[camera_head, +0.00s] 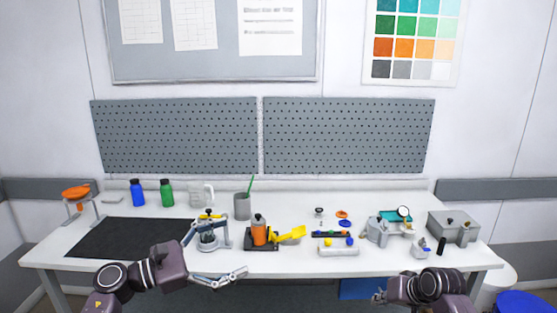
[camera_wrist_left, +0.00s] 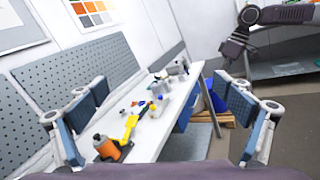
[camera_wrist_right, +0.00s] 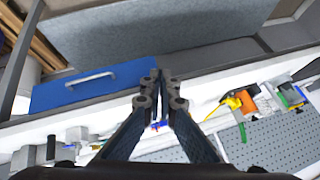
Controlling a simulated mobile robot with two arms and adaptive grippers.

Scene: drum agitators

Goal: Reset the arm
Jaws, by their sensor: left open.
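My left gripper (camera_head: 220,277) is at the front edge of the white table, left of centre in the head view. In the left wrist view its two blue-padded fingers (camera_wrist_left: 164,90) stand wide apart with nothing between them. My right gripper (camera_head: 380,297) is low in front of the table, right of centre. In the right wrist view its fingertips (camera_wrist_right: 160,76) are together, and I see nothing held. My right arm also shows at the top right of the left wrist view (camera_wrist_left: 275,15).
The table (camera_head: 180,265) bears a black mat (camera_head: 125,238), blue (camera_head: 138,193) and green (camera_head: 166,193) bottles, an orange container (camera_head: 259,230) with a yellow scoop (camera_head: 290,234), and a grey box (camera_head: 453,227). Pegboards (camera_head: 175,135) stand behind. A blue drawer (camera_wrist_right: 95,86) is below the table.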

